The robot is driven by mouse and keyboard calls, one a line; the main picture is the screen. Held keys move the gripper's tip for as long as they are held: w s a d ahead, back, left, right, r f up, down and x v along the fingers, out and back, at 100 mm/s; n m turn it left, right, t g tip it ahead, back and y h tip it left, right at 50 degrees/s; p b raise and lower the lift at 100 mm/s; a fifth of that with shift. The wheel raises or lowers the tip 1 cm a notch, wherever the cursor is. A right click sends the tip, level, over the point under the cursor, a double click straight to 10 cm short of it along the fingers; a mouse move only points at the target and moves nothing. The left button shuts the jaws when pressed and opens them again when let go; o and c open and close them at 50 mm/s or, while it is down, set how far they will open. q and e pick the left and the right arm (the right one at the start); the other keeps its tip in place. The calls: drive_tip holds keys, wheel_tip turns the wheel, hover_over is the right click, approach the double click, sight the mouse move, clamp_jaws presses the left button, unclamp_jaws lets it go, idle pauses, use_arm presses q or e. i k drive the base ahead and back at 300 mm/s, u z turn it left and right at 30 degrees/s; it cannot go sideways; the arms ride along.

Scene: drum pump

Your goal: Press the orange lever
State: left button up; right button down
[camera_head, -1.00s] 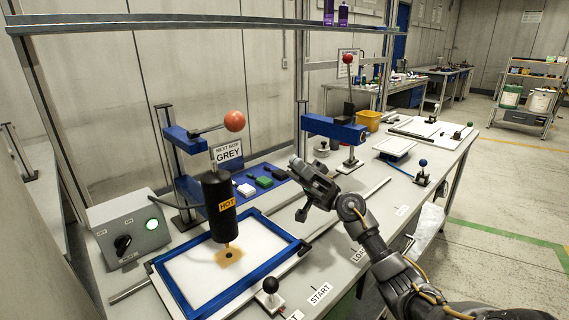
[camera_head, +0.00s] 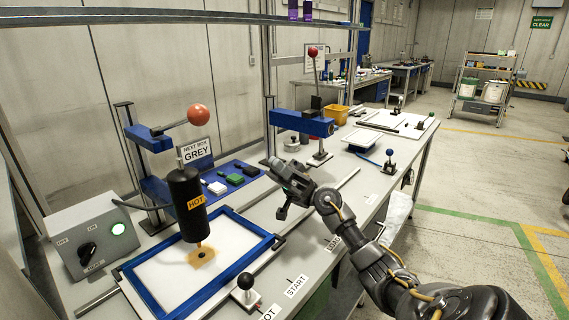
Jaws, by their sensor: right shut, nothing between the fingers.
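The lever with the orange ball (camera_head: 198,115) sticks out from the top of a blue press arm (camera_head: 148,138) at the left. Its ball is up, above a black cylinder (camera_head: 186,193) marked HOT, whose tip is over a brown scorched spot on a white panel (camera_head: 178,275). My right gripper (camera_head: 287,190) is shut and empty above the bench, right of the press and apart from the lever. My left gripper is not in view.
A grey control box (camera_head: 93,240) with a lit green button stands left of the panel. A black-knobbed joystick (camera_head: 245,285) is in front. A second blue press (camera_head: 305,124) with a red-ball lever (camera_head: 313,52) stands behind my gripper.

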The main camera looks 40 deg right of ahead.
sight(198, 115)
drive_tip(key=k, duration=1)
